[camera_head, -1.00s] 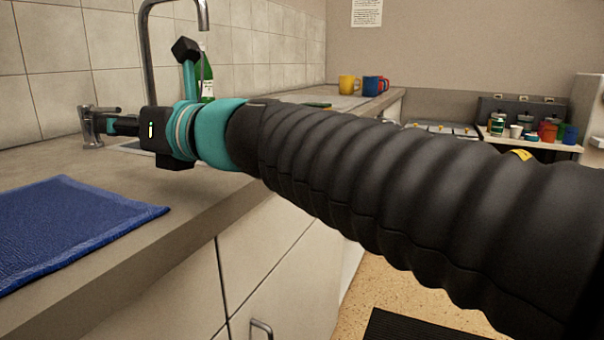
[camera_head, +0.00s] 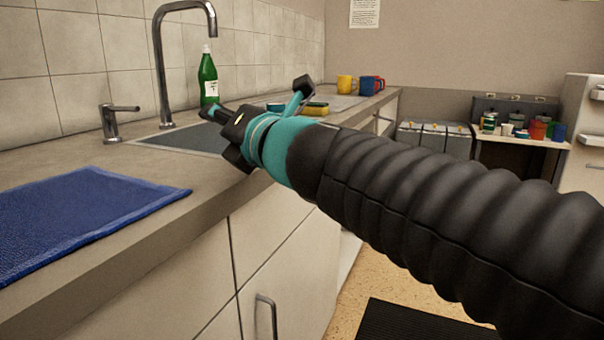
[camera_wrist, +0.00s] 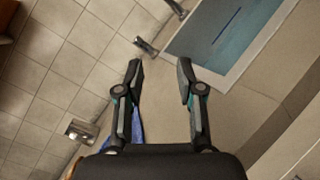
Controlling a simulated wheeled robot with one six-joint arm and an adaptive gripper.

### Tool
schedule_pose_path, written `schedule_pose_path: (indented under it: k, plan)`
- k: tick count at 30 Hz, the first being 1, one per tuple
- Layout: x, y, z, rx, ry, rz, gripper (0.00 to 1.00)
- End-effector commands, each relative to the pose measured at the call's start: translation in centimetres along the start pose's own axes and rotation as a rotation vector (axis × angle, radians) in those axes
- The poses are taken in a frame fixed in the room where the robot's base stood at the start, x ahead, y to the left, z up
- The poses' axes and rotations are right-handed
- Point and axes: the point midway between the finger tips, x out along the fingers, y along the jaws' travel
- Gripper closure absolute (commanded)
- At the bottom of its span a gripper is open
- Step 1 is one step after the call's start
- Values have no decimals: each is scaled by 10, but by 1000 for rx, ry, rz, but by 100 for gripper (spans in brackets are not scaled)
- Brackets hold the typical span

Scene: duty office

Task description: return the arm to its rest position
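My arm reaches in from the right of the head view, with its black ribbed sleeve and teal wrist over the counter's front edge. My gripper (camera_head: 216,111) is at its far end, in front of the sink and seen partly from behind. In the wrist view, the two fingers of my gripper (camera_wrist: 160,66) stand apart with nothing between them. It is open and empty, above the counter.
The sink (camera_head: 165,139) has a tall tap (camera_head: 163,75) and a lever (camera_head: 110,120). A green bottle (camera_head: 208,75) stands behind it. A blue mat (camera_head: 85,215) lies front left. A yellow mug (camera_head: 346,84) and a sponge (camera_head: 315,108) are farther back. The floor (camera_head: 352,300) shows below.

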Motion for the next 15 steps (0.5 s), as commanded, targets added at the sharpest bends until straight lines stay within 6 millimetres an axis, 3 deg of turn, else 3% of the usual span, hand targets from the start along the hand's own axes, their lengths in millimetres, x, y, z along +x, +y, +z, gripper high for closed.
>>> schedule_pose_path:
  k: [5, 8, 11, 15]
  plan:
    - [-38, -60, 35, 341, -166, -186, 63]
    - [-71, -105, 47, 584, -293, -311, 63]
    - [-112, -150, 48, 850, -434, -431, 63]
    - [-179, -208, 29, 1253, -666, -592, 63]
